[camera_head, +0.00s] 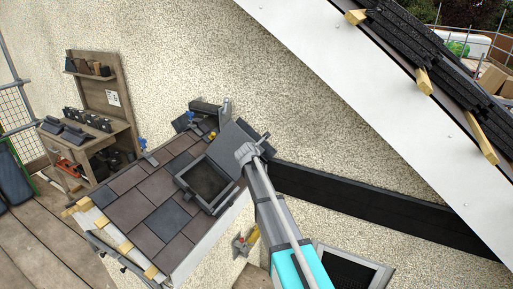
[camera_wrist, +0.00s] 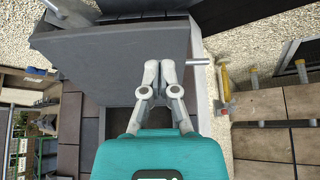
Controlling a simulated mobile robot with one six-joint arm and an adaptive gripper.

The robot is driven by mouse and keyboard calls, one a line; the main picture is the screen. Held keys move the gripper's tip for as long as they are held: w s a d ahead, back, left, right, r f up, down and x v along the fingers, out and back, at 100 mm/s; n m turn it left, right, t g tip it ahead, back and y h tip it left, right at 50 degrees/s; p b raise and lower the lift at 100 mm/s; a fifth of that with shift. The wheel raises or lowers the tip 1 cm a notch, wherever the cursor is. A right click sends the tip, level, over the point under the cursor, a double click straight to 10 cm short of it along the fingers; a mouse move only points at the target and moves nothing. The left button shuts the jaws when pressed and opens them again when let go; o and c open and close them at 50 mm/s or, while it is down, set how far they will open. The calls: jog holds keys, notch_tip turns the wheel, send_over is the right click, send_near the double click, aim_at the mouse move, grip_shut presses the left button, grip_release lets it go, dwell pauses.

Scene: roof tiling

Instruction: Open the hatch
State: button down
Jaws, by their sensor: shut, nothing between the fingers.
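The hatch frame (camera_head: 206,186) is a dark grey rectangular rim on the small tiled roof, and its opening shows. The hatch lid (camera_head: 233,143) is a flat grey panel raised and tilted up at the frame's upper right side. In the wrist view the lid (camera_wrist: 105,58) is a large panel filling the upper left. My gripper (camera_head: 247,152) is at the lid's right side in the head view. In the wrist view my gripper (camera_wrist: 160,66) is shut and empty, its fingertips over the lid's right part. Whether they touch it cannot be told. A short metal rod (camera_wrist: 199,62) shows beside the fingertips.
Slate tiles (camera_head: 135,205) surround the frame. A wooden workbench (camera_head: 95,140) with tools stands at the left. A pebbled wall (camera_head: 180,60) rises behind. A hammer (camera_wrist: 225,85) shows right of the lid in the wrist view. A dark band (camera_head: 380,210) runs along the wall.

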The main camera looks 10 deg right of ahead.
jog(key=s+d+r+p, duration=0.1)
jog(key=s+r+p, duration=0.5)
jog(key=r, duration=0.1)
jog(key=shift+d, duration=0.25)
dwell(0.5)
jog(key=s+d+f+m+g+b, duration=0.1)
jog(key=s+d+f+m+g, duration=0.25)
jog(key=s+m, duration=0.45)
jog(key=s+d+f+m+g, duration=0.25)
jog(key=s+f+m, duration=0.25)
jog(key=s, duration=0.5)
jog(key=s+a+f+m+g+y, duration=0.1)
jog(key=s+f+m+g+y, duration=0.1)
jog(key=s+m, duration=0.4)
jog(key=s+a+f+m+g+y+b, duration=0.1)
jog(key=s+f+m+g, duration=0.2)
jog(key=s, duration=1.1)
jog(key=m+g, duration=0.1)
jog(key=m, duration=0.2)
jog(key=shift+a+y, duration=0.25)
jog(key=shift+y, duration=0.15)
